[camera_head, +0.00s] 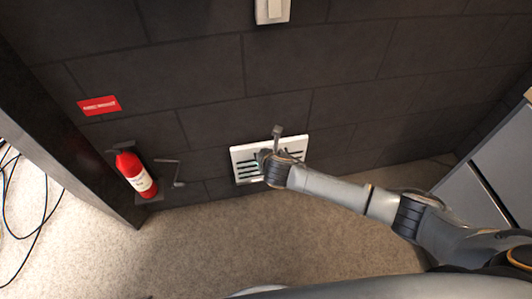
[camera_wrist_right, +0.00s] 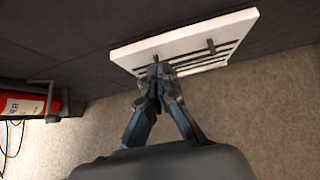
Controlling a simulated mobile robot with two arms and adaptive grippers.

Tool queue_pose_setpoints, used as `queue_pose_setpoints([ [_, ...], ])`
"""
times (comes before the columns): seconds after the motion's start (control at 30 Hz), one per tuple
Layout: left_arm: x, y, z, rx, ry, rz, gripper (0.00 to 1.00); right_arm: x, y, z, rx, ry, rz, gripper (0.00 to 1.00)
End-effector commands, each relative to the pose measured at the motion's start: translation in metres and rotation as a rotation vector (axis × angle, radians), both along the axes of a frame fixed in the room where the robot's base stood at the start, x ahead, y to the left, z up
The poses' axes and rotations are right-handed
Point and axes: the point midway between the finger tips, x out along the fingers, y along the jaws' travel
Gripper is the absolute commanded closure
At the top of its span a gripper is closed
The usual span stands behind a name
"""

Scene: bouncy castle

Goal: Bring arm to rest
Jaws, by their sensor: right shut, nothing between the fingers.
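My right arm (camera_head: 335,190) reaches in from the right of the head view, toward a white slotted vent panel (camera_head: 243,163) low on the dark wall. My right gripper (camera_head: 262,157) is in front of the panel, and its fingers are partly hidden there by the wrist. My left gripper is not in view.
A red fire extinguisher (camera_head: 136,174) hangs on the wall left of the panel, with a small dark bracket (camera_head: 175,172) beside it. A red sign (camera_head: 99,105) is above. A grey cabinet (camera_head: 490,170) stands at the right. The carpet (camera_head: 190,250) below is clear.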

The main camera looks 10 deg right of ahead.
Motion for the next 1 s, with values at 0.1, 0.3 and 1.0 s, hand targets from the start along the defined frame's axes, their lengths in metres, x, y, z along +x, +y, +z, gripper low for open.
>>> queue_pose_setpoints([
  [0.1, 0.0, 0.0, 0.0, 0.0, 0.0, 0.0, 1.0, -0.003, 0.0, 0.002, 0.0, 0.001, 0.0, 1.0],
  [0.3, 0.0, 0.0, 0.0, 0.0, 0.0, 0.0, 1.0, -0.004, 0.0, 0.002, -0.001, 0.001, -0.001, 1.0],
  [1.0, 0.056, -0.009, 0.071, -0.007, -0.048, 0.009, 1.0, -0.088, 0.037, 0.007, 0.555, 0.178, -0.477, 1.0],
])
